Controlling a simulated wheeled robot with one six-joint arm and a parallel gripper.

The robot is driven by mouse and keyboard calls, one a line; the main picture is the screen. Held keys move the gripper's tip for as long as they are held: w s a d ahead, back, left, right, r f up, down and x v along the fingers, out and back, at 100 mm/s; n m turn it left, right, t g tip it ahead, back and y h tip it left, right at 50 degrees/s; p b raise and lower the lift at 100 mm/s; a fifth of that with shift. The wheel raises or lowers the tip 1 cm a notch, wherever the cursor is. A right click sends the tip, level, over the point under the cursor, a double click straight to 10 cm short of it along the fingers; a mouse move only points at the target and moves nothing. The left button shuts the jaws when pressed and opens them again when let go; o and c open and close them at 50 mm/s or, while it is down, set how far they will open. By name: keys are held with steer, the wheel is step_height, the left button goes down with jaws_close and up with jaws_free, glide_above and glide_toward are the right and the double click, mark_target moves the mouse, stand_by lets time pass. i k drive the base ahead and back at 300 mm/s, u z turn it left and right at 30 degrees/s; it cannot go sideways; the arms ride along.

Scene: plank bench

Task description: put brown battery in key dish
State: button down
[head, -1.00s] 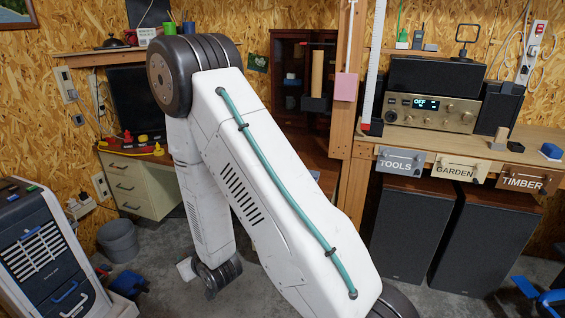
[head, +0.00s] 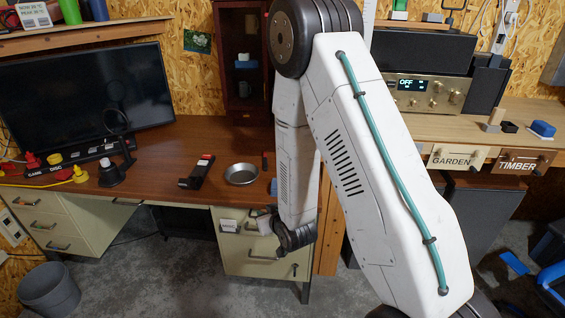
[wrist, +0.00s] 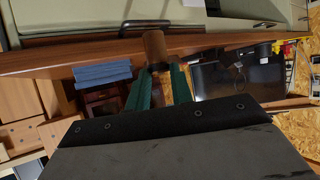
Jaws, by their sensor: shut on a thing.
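In the wrist view a brown cylinder, the brown battery (wrist: 155,46), stands out between the green fingertips of my gripper (wrist: 160,71), which is shut on it. Behind it in that view runs the desk's front edge. In the head view a round, shallow metal dish (head: 241,174), which looks like the key dish, lies on the brown desk near its front edge. It looks empty. My arm's end hangs low in front of the drawers, to the right of and below the dish. The battery is not clearly visible in the head view.
The brown desk (head: 150,163) also bears a black device (head: 197,172) left of the dish, a monitor (head: 85,100) and a dark stand-like object (head: 110,172). A blue object (wrist: 103,73) shows in the wrist view. A grey bucket (head: 49,289) stands on the floor.

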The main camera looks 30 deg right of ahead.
mark_target(242, 177)
steer(key=z, duration=0.1)
steer(key=k, duration=0.45)
steer(key=u, duration=2)
steer(key=i, duration=1.3)
steer(key=z, duration=3.6)
steer(key=i, duration=0.55)
steer(key=u, duration=0.1)
